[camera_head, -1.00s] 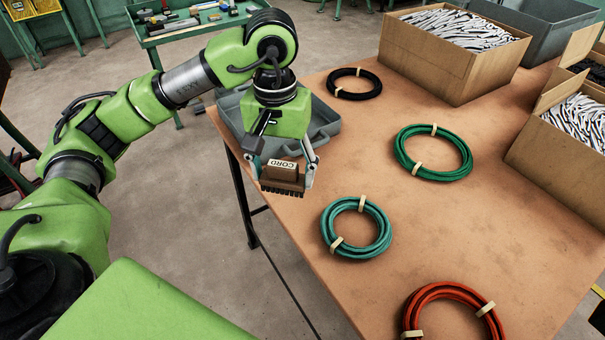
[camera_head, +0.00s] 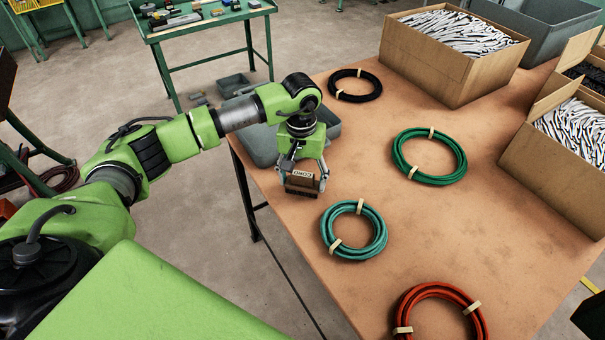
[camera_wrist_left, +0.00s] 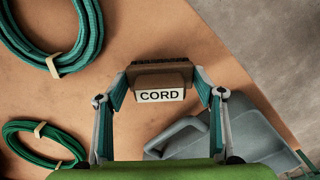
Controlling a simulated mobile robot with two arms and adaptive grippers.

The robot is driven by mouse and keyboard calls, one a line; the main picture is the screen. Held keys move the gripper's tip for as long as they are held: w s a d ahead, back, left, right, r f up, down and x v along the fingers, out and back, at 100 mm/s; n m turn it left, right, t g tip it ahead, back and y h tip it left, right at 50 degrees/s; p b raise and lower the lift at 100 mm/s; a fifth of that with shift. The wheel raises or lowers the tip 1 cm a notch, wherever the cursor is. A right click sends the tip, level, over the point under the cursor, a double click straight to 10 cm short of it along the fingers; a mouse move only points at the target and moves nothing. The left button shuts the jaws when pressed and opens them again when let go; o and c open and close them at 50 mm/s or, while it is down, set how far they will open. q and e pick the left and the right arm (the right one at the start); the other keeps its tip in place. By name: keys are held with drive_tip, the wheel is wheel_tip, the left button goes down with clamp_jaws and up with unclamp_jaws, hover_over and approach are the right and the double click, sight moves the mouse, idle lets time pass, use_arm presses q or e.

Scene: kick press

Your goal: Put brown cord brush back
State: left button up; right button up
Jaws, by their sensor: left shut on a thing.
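The brown cord brush (camera_head: 301,186) has a pale label reading CORD and dark bristles. My left gripper (camera_head: 304,178) is shut on it near the left edge of the brown table, beside the teal cord coil. In the left wrist view the brush (camera_wrist_left: 159,80) sits between the two fingertips of the left gripper (camera_wrist_left: 160,88), label facing the camera. I cannot tell whether the bristles touch the table. My right gripper is in neither view.
A grey case (camera_head: 262,142) lies behind the gripper at the table (camera_head: 480,235) edge. Teal (camera_head: 378,240), green (camera_head: 457,160), black (camera_head: 372,84) and red (camera_head: 480,325) coils lie around. Cardboard boxes (camera_head: 447,72) stand at the back right. Bare tabletop lies between coils.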

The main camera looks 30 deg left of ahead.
sight(302, 174)
use_arm(q)
drive_tip(key=shift+f+b, duration=0.25)
drive_tip(key=shift+b, duration=0.15)
drive_tip(key=o, duration=1.1)
drive_tip(key=shift+r, duration=0.1)
drive_tip(key=shift+r, duration=0.1)
drive_tip(key=shift+r+p, duration=0.2)
drive_tip(key=shift+p, duration=0.2)
drive_tip(key=shift+w+r+b, duration=0.1)
drive_tip(key=shift+r+b, duration=0.2)
drive_tip(key=shift+b, duration=0.1)
wheel_tip(302, 174, up, 11)
drive_tip(key=b, duration=0.3)
drive_tip(key=shift+r, duration=0.1)
